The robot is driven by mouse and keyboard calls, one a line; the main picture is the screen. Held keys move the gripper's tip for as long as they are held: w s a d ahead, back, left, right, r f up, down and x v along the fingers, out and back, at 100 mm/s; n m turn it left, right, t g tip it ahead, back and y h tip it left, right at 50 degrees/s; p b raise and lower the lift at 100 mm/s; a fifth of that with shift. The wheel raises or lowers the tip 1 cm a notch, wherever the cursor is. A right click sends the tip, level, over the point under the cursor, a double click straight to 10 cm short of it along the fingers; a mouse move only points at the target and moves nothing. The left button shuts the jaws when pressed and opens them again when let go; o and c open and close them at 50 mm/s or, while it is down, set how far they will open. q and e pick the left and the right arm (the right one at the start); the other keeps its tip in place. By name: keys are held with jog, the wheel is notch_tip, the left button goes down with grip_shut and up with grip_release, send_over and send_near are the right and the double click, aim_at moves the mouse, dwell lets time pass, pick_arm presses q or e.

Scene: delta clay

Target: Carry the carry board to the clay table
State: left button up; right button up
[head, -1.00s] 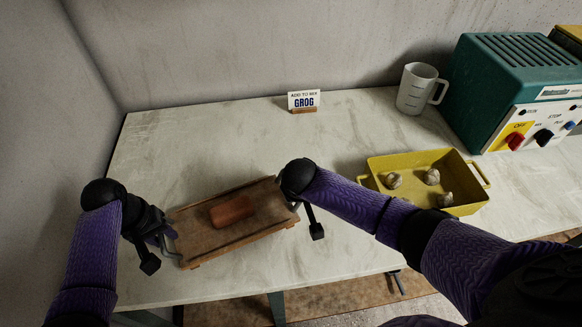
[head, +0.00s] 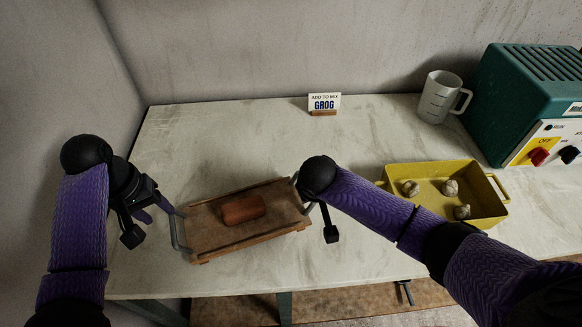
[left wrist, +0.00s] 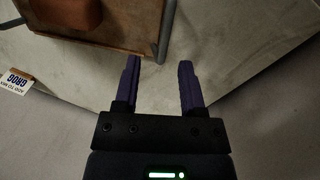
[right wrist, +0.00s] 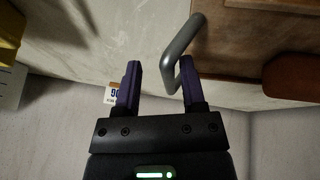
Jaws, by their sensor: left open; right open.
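The carry board (head: 285,205) is a brown wooden tray with grey metal handles at both ends, resting on the pale table (head: 230,135). A reddish-brown clay block (head: 243,209) lies on it. My left gripper (head: 155,212) is open and empty, left of the board's left handle (head: 178,236). In the left wrist view that handle (left wrist: 166,32) lies just beyond the fingertips (left wrist: 159,64). My right gripper (right wrist: 159,72) is open at the right handle (right wrist: 183,40), which reaches between its fingers close to one finger. My right wrist hides its fingers in the head view.
A yellow tray (head: 398,204) with several pale lumps stands right of the board, near my right forearm. A GROG sign (head: 324,104), a measuring jug (head: 440,97) and a teal machine (head: 530,90) stand farther back. The table behind the board is clear.

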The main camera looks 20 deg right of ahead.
jog(key=v, duration=0.9)
jog(key=shift+r, duration=0.2)
jog(key=shift+s, duration=0.1)
